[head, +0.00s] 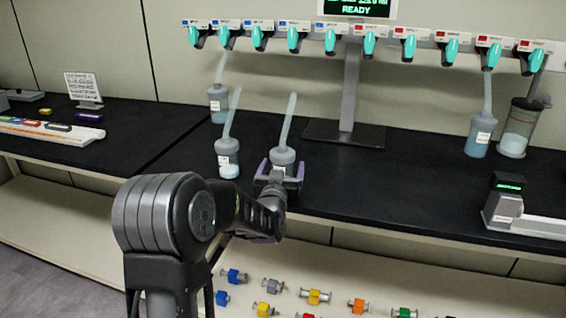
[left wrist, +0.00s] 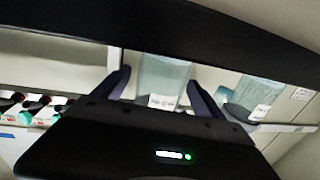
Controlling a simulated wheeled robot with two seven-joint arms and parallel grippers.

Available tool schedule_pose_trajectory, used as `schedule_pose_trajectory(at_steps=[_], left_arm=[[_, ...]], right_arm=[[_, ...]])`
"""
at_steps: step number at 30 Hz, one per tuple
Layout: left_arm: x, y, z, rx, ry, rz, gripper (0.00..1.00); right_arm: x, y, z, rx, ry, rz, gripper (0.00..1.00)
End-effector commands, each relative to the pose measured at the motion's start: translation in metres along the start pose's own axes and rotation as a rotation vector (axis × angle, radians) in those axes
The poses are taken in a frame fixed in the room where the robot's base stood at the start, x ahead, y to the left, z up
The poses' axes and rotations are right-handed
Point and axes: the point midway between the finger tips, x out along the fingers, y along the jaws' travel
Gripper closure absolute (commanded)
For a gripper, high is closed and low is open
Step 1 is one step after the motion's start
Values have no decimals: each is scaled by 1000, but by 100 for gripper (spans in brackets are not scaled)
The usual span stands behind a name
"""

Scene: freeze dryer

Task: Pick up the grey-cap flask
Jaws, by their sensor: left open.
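Several flasks with greyish caps and upright pale tubes stand on the black bench. One flask (head: 284,157) stands at my left gripper (head: 279,180), which reaches it from the front with open purple-edged fingers at either side of it. In the left wrist view the same flask (left wrist: 162,78), with pale liquid and a label, shows between the two spread fingers (left wrist: 158,90). I cannot tell whether they touch it. Its lower part is hidden by the gripper in the head view. A second flask (head: 228,160) stands just left, and a third (head: 218,103) farther back. My right gripper is not in view.
A bluish flask (head: 478,135) and a clear container (head: 518,128) stand at the right. A monitor stand base (head: 345,134) is behind the gripper. A row of teal-handled valves (head: 369,42) hangs above. A device (head: 505,205) sits at the right front edge. Coloured fittings (head: 315,296) lie on the shelf below.

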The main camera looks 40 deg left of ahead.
Motion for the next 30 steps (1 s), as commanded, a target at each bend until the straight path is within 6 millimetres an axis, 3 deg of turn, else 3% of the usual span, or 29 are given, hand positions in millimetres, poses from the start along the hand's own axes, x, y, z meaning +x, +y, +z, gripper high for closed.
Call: schedule_pose_trajectory(at_steps=[14, 30], left_arm=[[0, 0, 0, 0, 0, 0, 20], [0, 0, 0, 0, 0, 0, 64]], right_arm=[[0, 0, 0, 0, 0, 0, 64], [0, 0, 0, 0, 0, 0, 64]])
